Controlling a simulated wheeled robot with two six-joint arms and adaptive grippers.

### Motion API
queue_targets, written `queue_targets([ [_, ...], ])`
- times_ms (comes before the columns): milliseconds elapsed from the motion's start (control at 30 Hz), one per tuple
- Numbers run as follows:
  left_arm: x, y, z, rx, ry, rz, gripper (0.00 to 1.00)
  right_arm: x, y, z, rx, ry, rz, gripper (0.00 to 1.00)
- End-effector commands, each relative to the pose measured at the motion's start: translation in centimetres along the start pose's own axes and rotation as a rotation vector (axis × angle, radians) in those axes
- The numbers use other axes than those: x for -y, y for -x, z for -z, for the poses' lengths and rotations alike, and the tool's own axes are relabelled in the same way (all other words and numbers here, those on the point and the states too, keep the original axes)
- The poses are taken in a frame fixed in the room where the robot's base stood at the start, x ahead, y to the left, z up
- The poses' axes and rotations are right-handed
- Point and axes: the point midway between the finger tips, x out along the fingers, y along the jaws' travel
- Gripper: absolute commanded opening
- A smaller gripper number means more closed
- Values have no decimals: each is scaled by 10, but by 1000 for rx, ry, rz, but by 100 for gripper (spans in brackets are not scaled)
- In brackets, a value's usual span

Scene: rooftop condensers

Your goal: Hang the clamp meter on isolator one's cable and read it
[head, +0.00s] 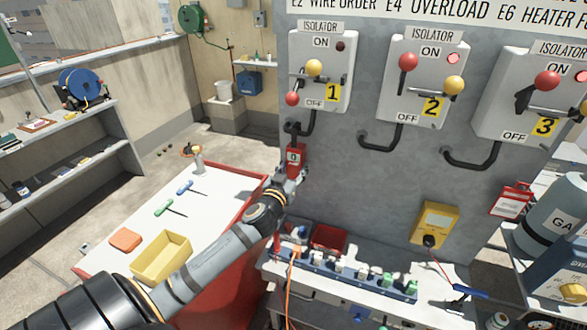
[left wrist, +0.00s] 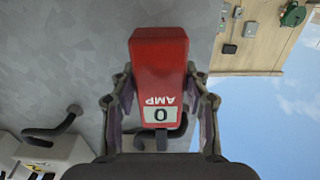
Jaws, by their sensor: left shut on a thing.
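My left gripper (head: 290,178) is shut on the red clamp meter (head: 293,158) and holds it upright against the grey wall below isolator one (head: 320,70). In the left wrist view the clamp meter (left wrist: 159,62) sits between both fingers, its display reading 0 beside "AMP". Isolator one's black cable (head: 312,122) curves down from its box to the meter's top. I cannot tell whether the meter's jaw is around the cable or only beside it. Isolator one's red knob (head: 292,98) is low, near OFF, and its lamp (head: 340,47) is dark. My right gripper is out of view.
Isolator two (head: 428,80) and isolator three (head: 540,95) are to the right, with lit lamps. A bench with a power strip (head: 340,272) stands below. A white-topped red cart (head: 215,205) holds a yellow tray (head: 161,258) and hand tools at left.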

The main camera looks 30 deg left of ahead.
Motion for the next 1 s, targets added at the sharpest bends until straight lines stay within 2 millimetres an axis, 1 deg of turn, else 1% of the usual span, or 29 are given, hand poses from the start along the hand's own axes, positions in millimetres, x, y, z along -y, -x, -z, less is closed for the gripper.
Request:
queue_targets([
  [300,0,0,0,-1,0,-1,7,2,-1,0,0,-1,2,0],
  [333,0,0,0,-1,0,-1,49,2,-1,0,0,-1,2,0],
  [500,0,0,-1,-1,0,-1,72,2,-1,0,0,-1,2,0],
  [733,0,0,-1,-1,0,0,73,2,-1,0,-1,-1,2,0],
  [833,0,2,-2,1,-1,0,73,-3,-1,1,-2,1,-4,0],
  [933,0,12,-3,3,-4,-1,73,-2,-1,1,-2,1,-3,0],
  [1000,0,25,-3,4,-6,-2,73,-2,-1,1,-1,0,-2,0],
])
